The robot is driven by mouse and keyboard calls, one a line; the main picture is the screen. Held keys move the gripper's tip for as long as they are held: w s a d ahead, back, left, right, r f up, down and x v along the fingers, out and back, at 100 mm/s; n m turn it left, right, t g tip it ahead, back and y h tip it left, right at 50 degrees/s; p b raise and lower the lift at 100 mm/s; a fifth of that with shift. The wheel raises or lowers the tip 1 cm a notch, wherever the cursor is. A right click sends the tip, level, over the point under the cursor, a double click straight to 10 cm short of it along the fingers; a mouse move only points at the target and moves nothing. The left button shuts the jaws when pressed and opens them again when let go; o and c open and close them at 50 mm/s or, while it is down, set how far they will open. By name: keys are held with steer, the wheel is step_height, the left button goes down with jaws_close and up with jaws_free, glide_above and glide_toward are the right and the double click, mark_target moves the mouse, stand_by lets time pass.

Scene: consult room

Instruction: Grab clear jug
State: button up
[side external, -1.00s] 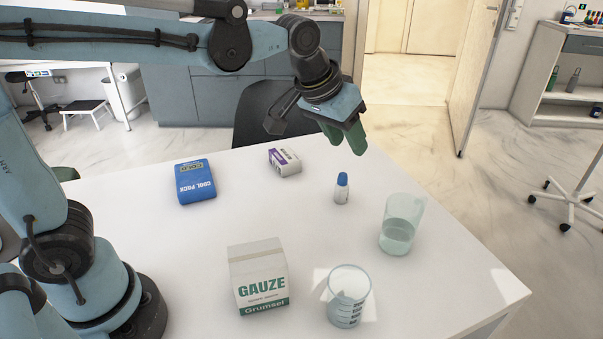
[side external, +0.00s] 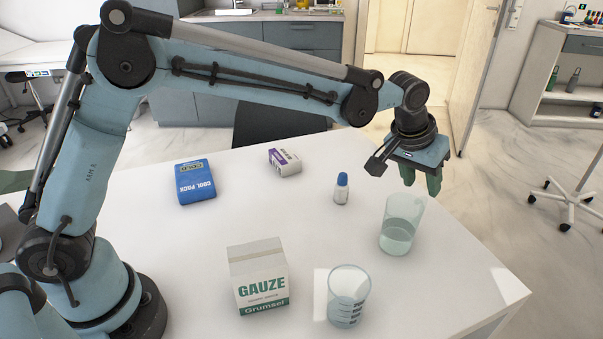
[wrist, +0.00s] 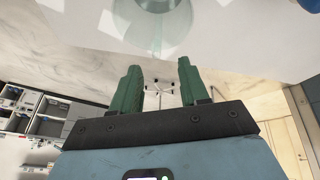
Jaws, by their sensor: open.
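A clear, slightly green-tinted jug (side external: 397,236) stands upright on the right part of the white table, with a darker lower half. My gripper (side external: 421,184) is open and empty, its two green fingers pointing down. In the side view the fingertips are just above and behind the jug's rim; the exact gap cannot be told. In the wrist view the fingers of my gripper (wrist: 160,68) are apart, and a clear round vessel, apparently the jug (wrist: 160,22), shows beyond them at the top edge, partly cut off.
On the table (side external: 450,290) stand a clear graduated beaker (side external: 348,300), a gauze box (side external: 260,280), a small blue-capped bottle (side external: 341,190), a blue cool pack (side external: 195,182) and a purple-white box (side external: 284,162). The table's right edge is near the jug.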

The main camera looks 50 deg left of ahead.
mark_target(423, 199)
steer(key=shift+s+x, duration=0.1)
steer(key=shift+x, duration=1.4)
steer(key=shift+s+x, duration=0.15)
steer(key=shift+x, duration=1.4)
steer(key=shift+d, duration=0.1)
jaws_close()
